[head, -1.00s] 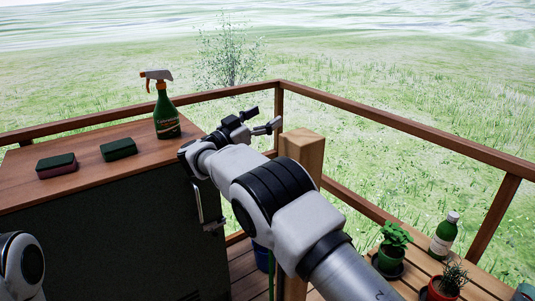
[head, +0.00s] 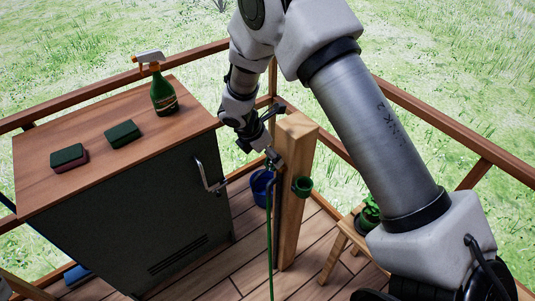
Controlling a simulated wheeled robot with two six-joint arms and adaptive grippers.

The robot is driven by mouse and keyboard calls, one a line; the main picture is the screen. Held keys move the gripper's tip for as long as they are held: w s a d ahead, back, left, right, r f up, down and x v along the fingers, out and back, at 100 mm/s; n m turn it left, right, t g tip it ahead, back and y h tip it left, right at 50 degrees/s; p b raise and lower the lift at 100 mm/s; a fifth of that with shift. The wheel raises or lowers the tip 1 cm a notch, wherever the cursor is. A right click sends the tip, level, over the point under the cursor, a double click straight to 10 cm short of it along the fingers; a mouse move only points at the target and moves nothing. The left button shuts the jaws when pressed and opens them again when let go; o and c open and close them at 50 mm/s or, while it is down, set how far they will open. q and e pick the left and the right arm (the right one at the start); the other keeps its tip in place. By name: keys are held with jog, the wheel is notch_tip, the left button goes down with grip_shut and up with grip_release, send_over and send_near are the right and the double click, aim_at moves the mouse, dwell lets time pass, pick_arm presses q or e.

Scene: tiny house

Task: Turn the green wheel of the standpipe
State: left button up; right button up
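The standpipe is a square wooden post (head: 295,200) standing on the deck. A small metal tap (head: 273,158) sits at its left side, with a green hose (head: 269,225) hanging down below it. A round green part, which looks like the green wheel (head: 303,186), sticks out on the post's right side, clear of my gripper. My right gripper (head: 270,130) is just left of the post's upper part, above the tap, with its fingers spread and nothing seen between them. Whether a finger touches the post or tap I cannot tell. My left gripper is not in view.
A dark cabinet (head: 150,220) with a wooden top stands left, carrying two sponges (head: 123,134) and a spray bottle (head: 163,92). A blue bucket (head: 262,188) is behind the hose. A wooden bench (head: 338,250) with a plant (head: 370,212) is right. Wooden railing (head: 110,85) surrounds the deck.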

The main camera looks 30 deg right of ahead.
jog(key=x, duration=0.4)
jog(key=shift+d+f, duration=0.1)
jog(key=shift+d, duration=0.05)
jog(key=shift+c, duration=0.4)
jog(key=c, duration=1.1)
